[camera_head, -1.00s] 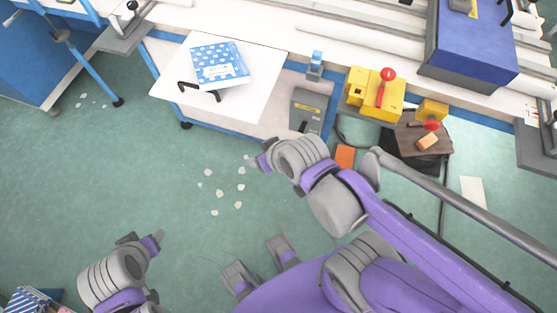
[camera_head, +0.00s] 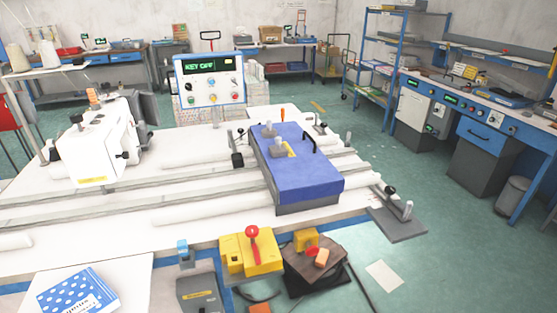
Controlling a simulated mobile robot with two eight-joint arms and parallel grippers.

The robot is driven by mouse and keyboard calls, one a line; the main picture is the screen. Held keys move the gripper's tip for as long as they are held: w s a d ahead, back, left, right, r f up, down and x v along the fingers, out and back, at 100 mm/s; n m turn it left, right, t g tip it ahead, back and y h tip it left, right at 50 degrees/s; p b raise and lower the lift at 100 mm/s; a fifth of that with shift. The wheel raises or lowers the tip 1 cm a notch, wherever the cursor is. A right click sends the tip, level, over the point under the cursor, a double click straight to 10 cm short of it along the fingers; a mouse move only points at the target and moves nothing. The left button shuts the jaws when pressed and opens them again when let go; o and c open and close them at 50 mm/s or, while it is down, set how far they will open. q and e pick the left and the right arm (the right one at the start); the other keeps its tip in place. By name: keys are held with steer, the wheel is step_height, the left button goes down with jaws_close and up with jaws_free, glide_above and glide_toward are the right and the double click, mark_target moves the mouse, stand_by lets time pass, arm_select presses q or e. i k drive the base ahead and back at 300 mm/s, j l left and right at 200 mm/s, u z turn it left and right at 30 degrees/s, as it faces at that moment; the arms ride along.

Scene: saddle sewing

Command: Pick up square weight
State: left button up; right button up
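A blue block-shaped unit (camera_head: 305,180) lies on the white worktable, right of its middle. Small grey pieces (camera_head: 279,150) stand on its top beside a yellow label, with a black handle (camera_head: 309,143) near its right edge. They may be weights, but they are too small for me to tell whether one is the square weight. A small orange block (camera_head: 321,258) sits on a brown surface in front of the table. Neither of my grippers shows in the head view now.
The white worktable (camera_head: 140,238) carries long rails, a white sewing machine head (camera_head: 92,145) and a control panel (camera_head: 209,82). A yellow box with a red knob (camera_head: 251,251) is at its front edge.

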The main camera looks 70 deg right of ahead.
mark_target(278, 150)
steer(key=k+l+z, duration=0.1)
steer(key=z, duration=2.05)
steer(key=k+l, duration=0.05)
steer(key=l, duration=0.05)
